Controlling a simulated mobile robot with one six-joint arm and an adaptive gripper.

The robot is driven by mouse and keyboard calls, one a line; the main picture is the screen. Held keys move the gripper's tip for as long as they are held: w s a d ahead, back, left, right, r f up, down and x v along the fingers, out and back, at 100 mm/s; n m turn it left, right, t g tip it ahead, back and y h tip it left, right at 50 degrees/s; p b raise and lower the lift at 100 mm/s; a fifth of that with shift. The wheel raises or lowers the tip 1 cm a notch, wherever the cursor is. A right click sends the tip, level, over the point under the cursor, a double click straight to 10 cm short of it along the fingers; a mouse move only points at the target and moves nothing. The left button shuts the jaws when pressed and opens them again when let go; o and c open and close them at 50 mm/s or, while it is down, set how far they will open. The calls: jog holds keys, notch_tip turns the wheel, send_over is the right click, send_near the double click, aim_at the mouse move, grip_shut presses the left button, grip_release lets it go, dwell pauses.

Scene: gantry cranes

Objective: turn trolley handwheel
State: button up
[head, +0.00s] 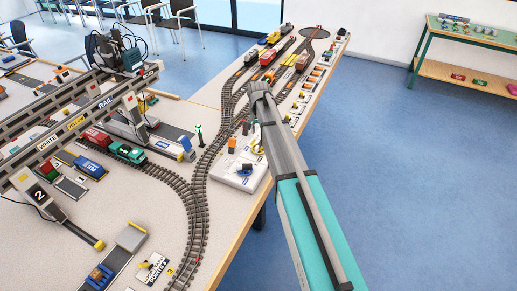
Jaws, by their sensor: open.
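The gantry crane (75,125) stands over the table at the left, its pale beam marked WHITE, YELLOW and RAIL. A dark trolley (120,50) with black looped cables sits at the beams' far end. I cannot make out its handwheel for certain among the dark parts. My grey and teal arm reaches from the bottom right up over the table's right edge, well to the right of the crane. My gripper does not show; the end of the arm is hidden behind its own grey link.
Curved model track (197,190) runs along the table with train wagons (125,153) under the crane. A white control box (240,170) with small coloured parts lies beside my arm. Several wagons stand at the far end. The blue floor (420,200) at the right is clear up to a green-framed bench (413,75).

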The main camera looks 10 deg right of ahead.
aim_at(258, 144)
jog(key=shift+f+b, duration=3.5)
jog(key=shift+f, duration=0.25)
grip_shut()
